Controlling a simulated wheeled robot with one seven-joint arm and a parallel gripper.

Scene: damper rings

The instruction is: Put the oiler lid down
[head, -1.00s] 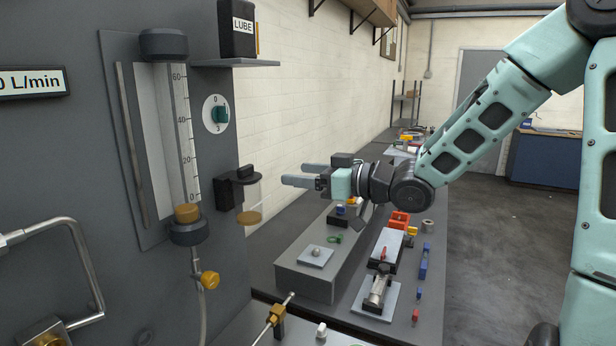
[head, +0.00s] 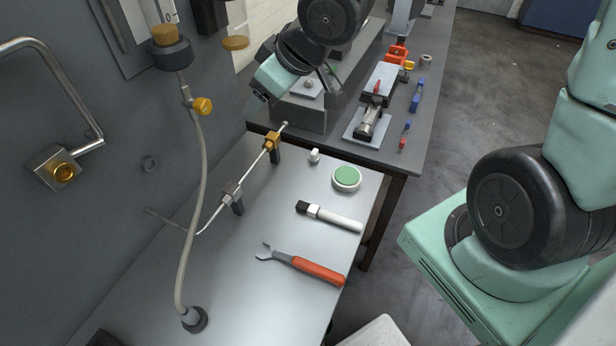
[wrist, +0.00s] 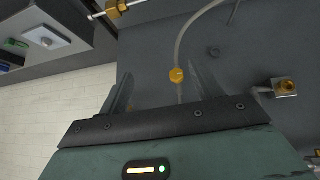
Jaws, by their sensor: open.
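My gripper (head: 278,78) is in the head view at the top, over the far end of the steel bench, near the grey block; its fingers are hard to make out there. In the wrist view my gripper (wrist: 163,90) has its two fingers apart, with nothing seen held between them. The oiler's amber base (head: 235,43) shows on the panel at the top of the head view; most of its cup is cut off or hard to see. I cannot pick out the oiler lid for certain in either current view.
The steel bench (head: 265,215) holds a green-topped round tin (head: 347,178), a small white piece (head: 315,156), a brush (head: 330,216), and a red-handled wrench (head: 305,266). A hose (head: 201,190) and a thin rod with brass fitting (head: 271,141) stand near the panel. Bare bench lies between.

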